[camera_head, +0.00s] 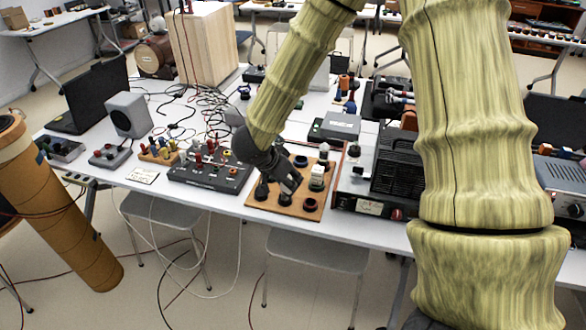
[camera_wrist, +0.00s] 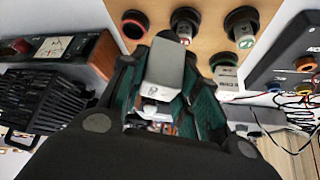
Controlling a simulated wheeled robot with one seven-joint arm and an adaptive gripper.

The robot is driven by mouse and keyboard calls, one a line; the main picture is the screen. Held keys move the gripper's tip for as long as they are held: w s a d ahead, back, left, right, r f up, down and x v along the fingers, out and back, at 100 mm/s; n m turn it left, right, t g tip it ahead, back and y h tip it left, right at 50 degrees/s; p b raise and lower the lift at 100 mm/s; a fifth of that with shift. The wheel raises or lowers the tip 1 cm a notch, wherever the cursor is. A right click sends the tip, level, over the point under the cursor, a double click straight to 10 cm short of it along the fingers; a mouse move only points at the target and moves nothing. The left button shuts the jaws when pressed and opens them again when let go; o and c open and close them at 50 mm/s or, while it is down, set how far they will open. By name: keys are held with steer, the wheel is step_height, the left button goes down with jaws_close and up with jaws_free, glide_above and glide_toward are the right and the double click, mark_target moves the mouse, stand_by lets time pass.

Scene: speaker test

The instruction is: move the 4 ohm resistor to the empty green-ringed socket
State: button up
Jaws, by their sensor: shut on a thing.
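My gripper (camera_head: 288,182) reaches down over the wooden socket board (camera_head: 257,206). In the wrist view its dark fingers with green pads are shut on a pale grey block, the resistor (camera_wrist: 164,72); its value is not readable. The head view does not clearly show the held block. In the wrist view, a green-ringed socket (camera_wrist: 225,60) is right of the block, and a red-ringed socket (camera_wrist: 134,24) is beyond it at upper left.
A black amplifier (camera_head: 397,163) stands close to the board's right. A grey control box (camera_head: 207,178) with knobs is at its left. A white block (camera_head: 317,176) stands upright on the board beside my gripper. Loose cables (camera_head: 197,105) lie behind. The table's front edge is close.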

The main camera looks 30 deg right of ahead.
steer(key=shift+w+d+f+p, duration=0.25)
steer(key=shift+w+d+f, duration=0.5)
steer(key=shift+w+d, duration=0.6)
steer(key=shift+w+d+f+p, duration=0.25)
steer(key=shift+w+d+f, duration=0.55)
steer(key=shift+w+d, duration=0.5)
steer(key=shift+w+d+f+p, duration=0.25)
steer(key=shift+w+d+f, duration=0.65)
steer(key=shift+w, duration=0.65)
steer(key=shift+d, duration=0.15)
steer(key=o, duration=1)
steer(key=shift+r, duration=0.1)
steer(key=v, duration=1.2)
steer(key=shift+r, duration=0.1)
